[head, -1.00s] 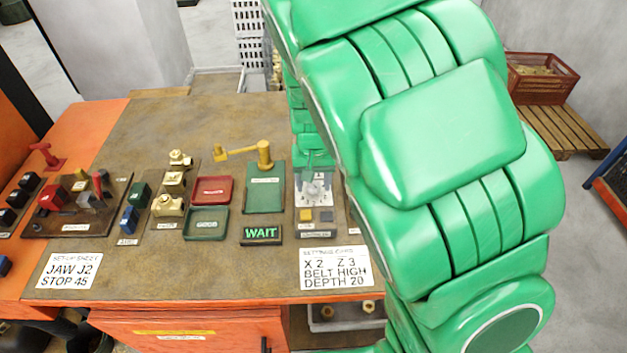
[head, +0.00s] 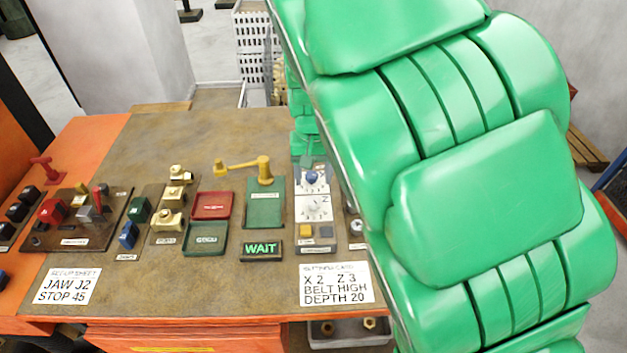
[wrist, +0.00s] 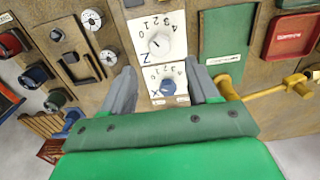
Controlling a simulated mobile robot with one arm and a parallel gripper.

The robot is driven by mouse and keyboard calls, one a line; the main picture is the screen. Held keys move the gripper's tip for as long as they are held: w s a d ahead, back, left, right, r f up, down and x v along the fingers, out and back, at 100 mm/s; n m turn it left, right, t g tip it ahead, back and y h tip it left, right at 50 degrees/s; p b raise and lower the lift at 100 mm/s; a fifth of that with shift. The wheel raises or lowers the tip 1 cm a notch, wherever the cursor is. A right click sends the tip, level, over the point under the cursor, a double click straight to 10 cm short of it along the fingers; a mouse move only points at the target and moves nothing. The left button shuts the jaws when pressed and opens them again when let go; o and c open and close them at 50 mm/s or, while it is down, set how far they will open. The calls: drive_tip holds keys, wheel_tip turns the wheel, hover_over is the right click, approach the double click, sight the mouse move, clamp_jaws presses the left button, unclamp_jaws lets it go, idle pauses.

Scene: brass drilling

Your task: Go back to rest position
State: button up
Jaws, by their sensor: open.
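My gripper (wrist: 164,92) is open and empty in the wrist view, its two grey fingers apart on either side of the blue X knob (wrist: 168,86). The white Z dial (wrist: 158,42) lies just beyond the fingers. In the head view my green arm covers the right side, and the fingers are too small and partly hidden to make out. The X dial (head: 312,178) and Z dial (head: 313,208) show beside the arm. I cannot tell whether the fingers touch the X knob.
A setting card (head: 336,284) lies at the front.

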idle(0.4)
drive_tip(key=s+d+r+n+t+y, duration=0.1)
drive_tip(key=s+d+r, duration=0.2)
drive_tip(key=s+r, duration=0.35)
drive_tip(key=s+d+r+n+t+y, duration=0.1)
drive_tip(key=s+d+r, duration=0.15)
drive_tip(key=r, duration=0.65)
drive_tip(key=s+d+f+m+g+h, duration=0.1)
drive_tip(key=s+d+f+g, duration=0.1)
drive_tip(key=s, duration=0.8)
drive_tip(key=s+d+f+m+g+h, duration=0.1)
drive_tip(key=s+d+f, duration=0.3)
drive_tip(key=s, duration=0.7)
wheel_tip(320, 180, down, 2)
drive_tip(key=shift+s+d+f+g, duration=0.2)
drive_tip(key=shift+s+d+g, duration=0.05)
drive_tip(key=shift+g, duration=0.15)
drive_tip(key=shift+c, duration=0.2)
